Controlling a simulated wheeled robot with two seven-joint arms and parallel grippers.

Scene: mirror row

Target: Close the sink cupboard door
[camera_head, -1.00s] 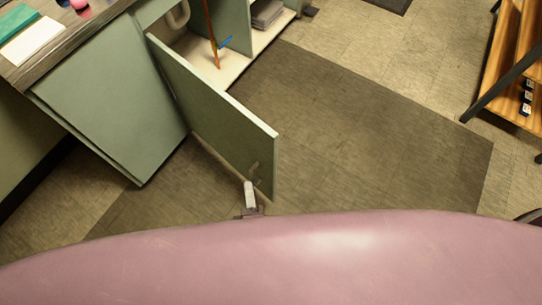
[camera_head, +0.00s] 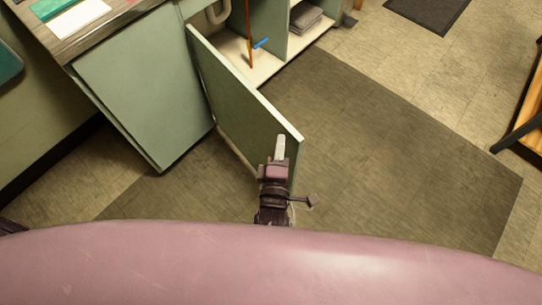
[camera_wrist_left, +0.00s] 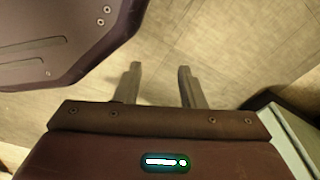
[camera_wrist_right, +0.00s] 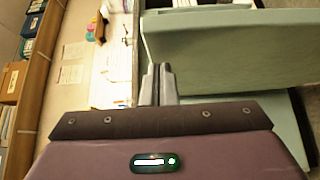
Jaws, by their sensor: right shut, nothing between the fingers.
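The sink cupboard door (camera_head: 245,105), a green panel, stands open, swung out from the cupboard towards me. My right gripper (camera_head: 279,147) is shut and empty. In the head view its fingertips overlap the near face of the door close to the free edge; I cannot tell whether they touch. The right wrist view shows its closed fingers (camera_wrist_right: 158,84) beside a green panel (camera_wrist_right: 225,50). My left gripper (camera_wrist_left: 158,85) is open and empty over bare floor in the left wrist view. It does not show in the head view.
The open cupboard floor (camera_head: 237,58) holds an orange-brown rod and a blue item, with a pipe behind. A closed green front (camera_head: 140,95) lies left under the counter (camera_head: 100,38). The dark floor mat (camera_head: 390,150) right of the door is clear. A wooden shelf (camera_head: 533,115) stands far right.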

